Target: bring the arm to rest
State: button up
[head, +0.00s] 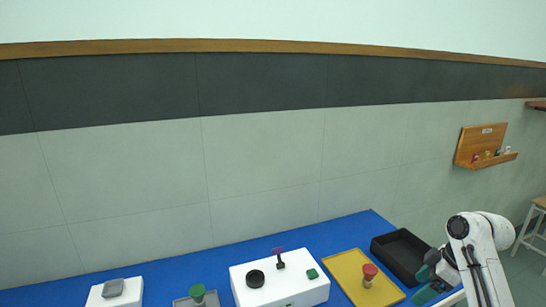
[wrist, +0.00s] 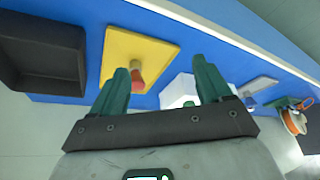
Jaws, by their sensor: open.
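My gripper (head: 428,283) is at the lower right of the head view, at the bench's right end, close to the black tray. In the wrist view my gripper (wrist: 163,82) shows two green fingers spread wide apart with nothing held between them. My white arm (head: 482,255) comes in from the right edge of the bench and bends down to the gripper. Beyond the fingers, the wrist view shows the blue bench with a yellow mat and a white block, seen tilted.
A black tray (head: 402,252) and a yellow mat (head: 350,268) with a red-topped peg (head: 369,272) lie near my gripper. A white block (head: 250,291) with a black knob stands further left. A wooden wall shelf (head: 481,144) hangs at right. The blue bench (head: 345,232) has bare strips between.

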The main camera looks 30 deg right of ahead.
jog(key=w+a+f+m, duration=0.15)
jog(key=a+f, duration=0.35)
jog(key=a, duration=0.6)
jog(key=w+a+f+m, duration=0.1)
jog(key=w+a+f, duration=0.25)
jog(key=a, duration=0.75)
jog(key=s+a+f+g, duration=0.2)
jog(key=s+a+f, duration=0.3)
jog(key=s+a, duration=0.3)
jog(key=s+a+f+m+g+h, duration=0.1)
jog(key=s+a+m+h, duration=0.1)
jog(key=s, duration=0.8)
jog(key=shift+a+f, duration=0.35)
jog(key=shift+a, duration=0.15)
